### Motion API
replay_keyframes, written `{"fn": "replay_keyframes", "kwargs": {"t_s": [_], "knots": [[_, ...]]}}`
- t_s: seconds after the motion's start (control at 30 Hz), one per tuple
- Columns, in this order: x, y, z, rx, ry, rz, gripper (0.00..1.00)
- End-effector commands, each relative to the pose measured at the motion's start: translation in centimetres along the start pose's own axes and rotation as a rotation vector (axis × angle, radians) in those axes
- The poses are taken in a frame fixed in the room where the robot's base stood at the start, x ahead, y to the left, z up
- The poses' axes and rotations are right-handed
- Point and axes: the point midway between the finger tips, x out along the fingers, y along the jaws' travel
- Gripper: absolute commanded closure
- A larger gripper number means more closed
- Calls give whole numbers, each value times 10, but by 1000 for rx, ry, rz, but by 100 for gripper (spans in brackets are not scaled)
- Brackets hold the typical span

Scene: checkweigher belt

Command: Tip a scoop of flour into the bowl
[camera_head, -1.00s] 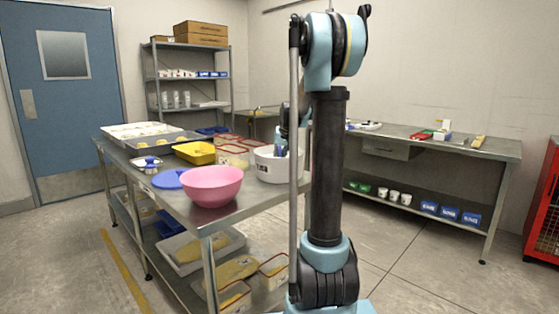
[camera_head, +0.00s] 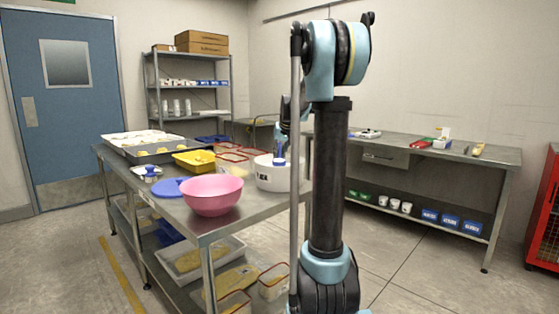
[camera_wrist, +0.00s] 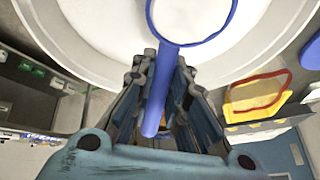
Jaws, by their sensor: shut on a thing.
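My gripper (camera_wrist: 160,65) is shut on the handle of a blue scoop (camera_wrist: 158,95), which shows large in the wrist view. The scoop's round head is over or in a white tub (camera_wrist: 75,45), and its inside looks white; I cannot tell how much flour it holds. In the head view my gripper (camera_head: 280,145) points down at the mouth of the white tub (camera_head: 272,179), partly behind my own arm. The pink bowl (camera_head: 212,196) stands upright on the steel table, left of the tub and nearer the camera.
A blue round lid (camera_head: 169,187) lies beside the bowl. A yellow tray (camera_head: 195,162), red-rimmed containers (camera_head: 236,155), a grey dough tray (camera_head: 160,155) and a small scale-like item (camera_head: 150,172) share the steel table (camera_head: 217,226). A second bench (camera_head: 450,155) stands along the right wall.

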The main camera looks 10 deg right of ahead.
Motion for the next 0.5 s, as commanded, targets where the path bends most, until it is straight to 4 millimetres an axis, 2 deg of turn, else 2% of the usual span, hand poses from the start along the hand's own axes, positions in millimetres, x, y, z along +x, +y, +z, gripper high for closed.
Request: {"fn": "replay_keyframes", "kwargs": {"t_s": [0.5], "knots": [[-26, -4, -14, 0, 0, 0, 100]]}}
